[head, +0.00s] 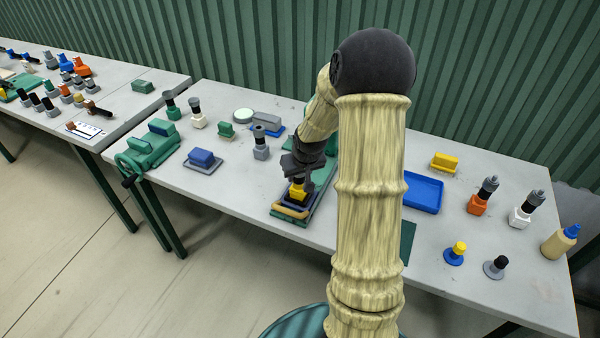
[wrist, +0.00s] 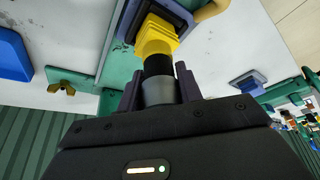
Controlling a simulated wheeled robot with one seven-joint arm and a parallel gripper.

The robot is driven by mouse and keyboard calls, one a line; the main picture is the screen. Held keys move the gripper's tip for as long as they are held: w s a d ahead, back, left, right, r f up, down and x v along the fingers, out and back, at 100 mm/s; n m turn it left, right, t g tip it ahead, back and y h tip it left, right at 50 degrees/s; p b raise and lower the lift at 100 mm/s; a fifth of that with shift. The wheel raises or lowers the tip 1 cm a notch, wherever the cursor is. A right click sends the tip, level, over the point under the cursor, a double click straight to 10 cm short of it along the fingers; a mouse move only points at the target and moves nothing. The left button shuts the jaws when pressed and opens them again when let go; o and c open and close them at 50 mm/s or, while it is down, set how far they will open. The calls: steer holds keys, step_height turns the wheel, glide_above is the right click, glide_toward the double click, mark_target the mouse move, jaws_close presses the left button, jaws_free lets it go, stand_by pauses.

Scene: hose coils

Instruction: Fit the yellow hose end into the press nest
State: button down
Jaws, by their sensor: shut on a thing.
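My gripper (head: 300,172) is shut on the yellow hose end (head: 297,191), directly above the front of the green press. In the wrist view my gripper's fingers (wrist: 160,72) stand on either side of the grey and black collar, and the stepped yellow body (wrist: 156,37) points away from them. The press nest (head: 291,207) is a dark purple-blue frame on the green base, with a tan bar along its front. In the wrist view the yellow part's far end overlaps the dark nest frame (wrist: 124,22); how deep it sits is hidden.
A blue tray (head: 423,192) and a yellow block (head: 444,162) lie right of my arm. Orange, white, blue and grey fittings stand at the right end. A blue block on a grey plate (head: 201,159) and a green vise (head: 150,150) are to the left. Bare tabletop surrounds the press's left side.

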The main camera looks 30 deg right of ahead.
stand_by(0.4)
steer(key=c, duration=0.9)
jaws_free()
steer(key=shift+o, duration=1)
steer(key=shift+p+v, duration=1.9)
steer(key=shift+v, duration=0.4)
steer(key=d+p+v, duration=0.1)
steer(key=v, duration=1.6)
steer(key=shift+a+r+p, duration=0.15)
steer(key=shift+a+p, duration=0.25)
steer(key=shift+a, duration=0.1)
